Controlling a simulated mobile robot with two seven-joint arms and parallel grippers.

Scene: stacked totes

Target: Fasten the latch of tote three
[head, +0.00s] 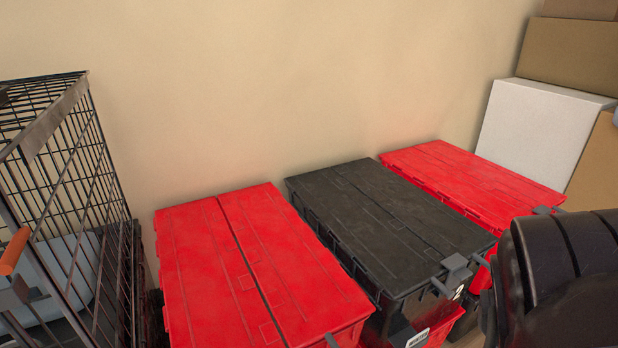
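Three lidded totes show side by side against the wall: a red one on the left (255,265), a black one in the middle (390,225), and a red one on the right (470,182). The black tote bears a white "2". No "3" is visible, so I cannot read which is tote three. A dark grey latch (457,267) sits at the black tote's front edge. Another dark latch part (545,210) shows at the right red tote's front edge; its state is unclear. All lids look closed. Neither gripper is in view.
A black wire cage (75,190) with an orange handle (14,251) stands at the left. A white box (535,130) and brown boxes (570,55) are stacked at the back right. A large black ribbed shape (565,280) blocks the lower right.

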